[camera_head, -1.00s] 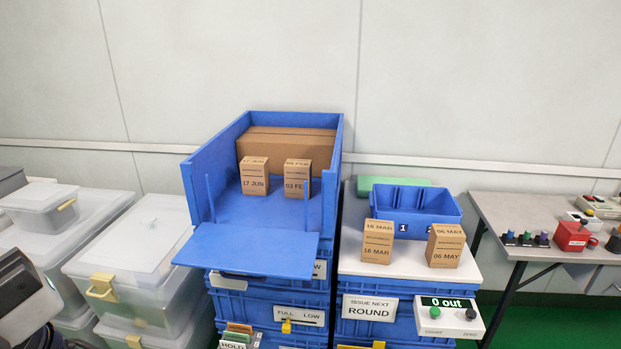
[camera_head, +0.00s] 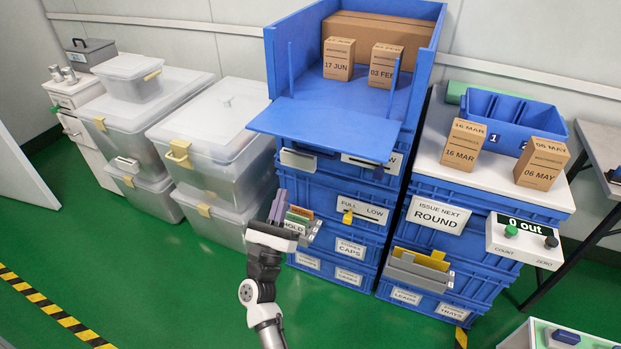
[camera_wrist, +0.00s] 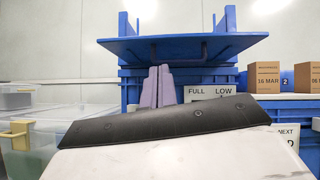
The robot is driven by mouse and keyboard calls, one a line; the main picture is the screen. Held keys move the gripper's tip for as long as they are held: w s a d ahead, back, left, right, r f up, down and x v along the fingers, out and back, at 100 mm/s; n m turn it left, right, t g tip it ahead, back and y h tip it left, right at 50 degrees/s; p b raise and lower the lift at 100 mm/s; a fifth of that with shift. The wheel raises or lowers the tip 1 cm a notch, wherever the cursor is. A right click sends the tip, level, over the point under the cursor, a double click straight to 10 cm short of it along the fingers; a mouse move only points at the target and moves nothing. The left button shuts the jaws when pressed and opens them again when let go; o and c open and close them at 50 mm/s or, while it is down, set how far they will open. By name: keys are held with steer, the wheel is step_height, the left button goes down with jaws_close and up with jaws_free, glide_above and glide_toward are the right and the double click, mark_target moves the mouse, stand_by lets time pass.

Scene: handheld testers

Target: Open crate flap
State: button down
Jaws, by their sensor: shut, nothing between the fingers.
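The crate flap (camera_head: 325,128) is a flat blue panel at the front of the top blue crate (camera_head: 425,10). It lies folded down, about level, sticking out in front of the open crate.
Inside the crate are cartons marked 17 JUN (camera_head: 339,58) and 03 FEB (camera_head: 385,65). Cartons 16 MAR (camera_head: 463,145) and 06 MAY (camera_head: 541,163) stand on the white top at right. Clear bins (camera_head: 215,140) stand left. Green floor (camera_head: 130,270) in front is open.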

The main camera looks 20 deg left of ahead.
step_height(320, 180, down, 6)
steer(key=d+m+g+h, duration=0.1)
steer(key=d+m+h, duration=0.1)
steer(key=d+m, duration=0.1)
steer(key=r+p+x, duration=0.1)
steer(key=p+x, duration=0.4)
steer(key=x, duration=0.8)
steer(key=shift+s+p, duration=0.25)
steer(key=shift+p, duration=0.05)
steer(key=shift+a+r, duration=0.1)
